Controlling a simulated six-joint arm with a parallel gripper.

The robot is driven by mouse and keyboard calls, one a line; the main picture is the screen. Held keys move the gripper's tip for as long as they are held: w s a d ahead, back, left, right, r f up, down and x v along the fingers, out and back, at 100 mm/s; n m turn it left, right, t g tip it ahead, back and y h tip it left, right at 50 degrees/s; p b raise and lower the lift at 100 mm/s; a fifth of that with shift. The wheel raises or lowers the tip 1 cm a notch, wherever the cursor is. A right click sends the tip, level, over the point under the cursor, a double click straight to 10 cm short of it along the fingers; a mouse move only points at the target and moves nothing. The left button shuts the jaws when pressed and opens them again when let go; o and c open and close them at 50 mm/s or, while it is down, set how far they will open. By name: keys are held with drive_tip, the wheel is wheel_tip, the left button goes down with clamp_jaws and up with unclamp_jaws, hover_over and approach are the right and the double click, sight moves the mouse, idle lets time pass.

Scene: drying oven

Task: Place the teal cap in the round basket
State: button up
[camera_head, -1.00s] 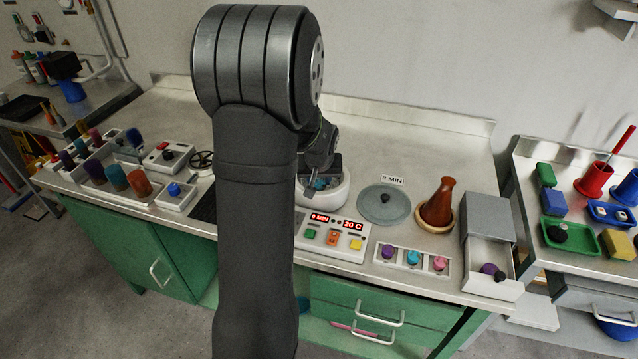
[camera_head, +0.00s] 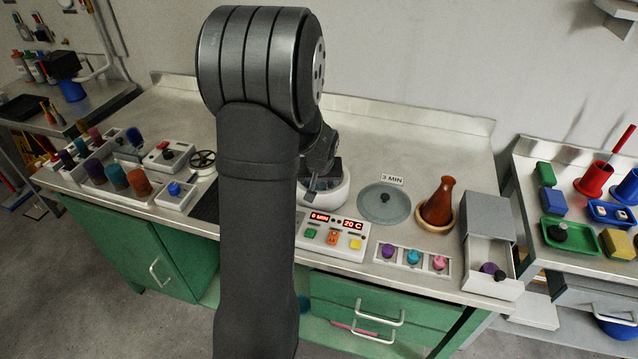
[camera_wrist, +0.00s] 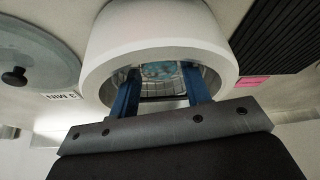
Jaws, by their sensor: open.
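A teal cap (camera_wrist: 160,69) shows in the wrist view inside the round basket (camera_wrist: 158,91), which sits in a white round housing (camera_wrist: 98,65). The cap lies between and beyond my fingers; I cannot tell whether more than one piece is there. My gripper (camera_wrist: 160,78) is open, its two blue fingers reaching over the basket's mouth on either side of the teal. In the head view my gripper (camera_head: 316,190) is over the white housing (camera_head: 338,197), and my arm hides part of it. Another teal cap (camera_head: 413,257) sits in the middle of the front rack.
The grey round lid (camera_head: 384,203) lies right of the housing, with a brown flask (camera_head: 437,205) beyond it. The control panel (camera_head: 333,236) is in front. A grey box (camera_head: 488,222) with an open drawer stands at right. Clear counter lies behind.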

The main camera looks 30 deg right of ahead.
drive_tip(key=v, duration=1.1)
drive_tip(key=shift+r, duration=0.15)
drive_tip(key=shift+s, duration=0.15)
drive_tip(key=x, duration=1.2)
drive_tip(key=shift+r, duration=0.1)
